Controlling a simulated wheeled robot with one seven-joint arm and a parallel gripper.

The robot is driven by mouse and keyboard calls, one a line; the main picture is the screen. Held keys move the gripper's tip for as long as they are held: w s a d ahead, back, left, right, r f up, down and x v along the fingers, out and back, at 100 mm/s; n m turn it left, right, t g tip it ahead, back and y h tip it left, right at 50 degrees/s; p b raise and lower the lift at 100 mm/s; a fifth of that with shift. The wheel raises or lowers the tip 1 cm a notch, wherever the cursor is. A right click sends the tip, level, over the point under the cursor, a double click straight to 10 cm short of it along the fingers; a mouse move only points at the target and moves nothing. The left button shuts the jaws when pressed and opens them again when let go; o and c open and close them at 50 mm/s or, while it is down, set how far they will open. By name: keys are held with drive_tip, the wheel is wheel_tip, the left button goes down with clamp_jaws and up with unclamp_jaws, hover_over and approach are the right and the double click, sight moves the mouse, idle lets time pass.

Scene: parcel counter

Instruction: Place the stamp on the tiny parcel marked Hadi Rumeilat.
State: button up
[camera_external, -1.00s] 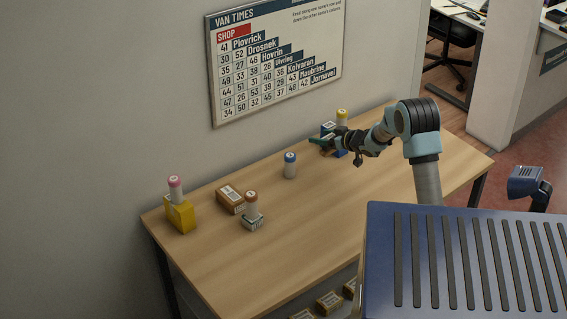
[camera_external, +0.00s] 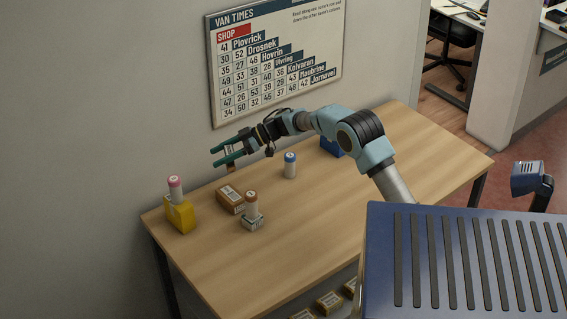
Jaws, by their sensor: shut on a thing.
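My gripper (camera_external: 229,156) is shut on a small upright thing (camera_external: 231,168) with a white, dark-marked upper part and an orange-brown lower end. It is held in the air behind the brown parcel; I cannot tell whether it is the stamp. The brown parcel (camera_external: 229,197) lies on the table. A small pale parcel (camera_external: 252,223) beside it bears a brown-capped white cylinder (camera_external: 251,204). A yellow parcel (camera_external: 180,217) bears a pink-capped cylinder (camera_external: 176,189). A blue parcel (camera_external: 330,146) is partly behind my arm. The name Hadi Rumeilat is not readable on any parcel.
A blue-capped cylinder (camera_external: 290,165) stands alone on the wooden table (camera_external: 300,222). The table's front and middle are clear. A van-times board (camera_external: 277,62) hangs on the wall behind. More parcels (camera_external: 329,303) sit below the table.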

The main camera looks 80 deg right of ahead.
drive_tip(key=shift+y, duration=0.3)
drive_tip(key=f, duration=0.2)
drive_tip(key=f+p, duration=0.1)
drive_tip(key=f, duration=0.1)
drive_tip(key=a+f, duration=0.1)
drive_tip(key=shift+w+f, duration=0.2)
drive_tip(key=shift+f, duration=0.2)
drive_tip(key=shift+f+p, duration=0.7)
drive_tip(key=shift+f, duration=1.45)
drive_tip(key=shift+f, duration=0.15)
drive_tip(key=o, duration=1.3)
drive_tip(key=shift+d, duration=0.1)
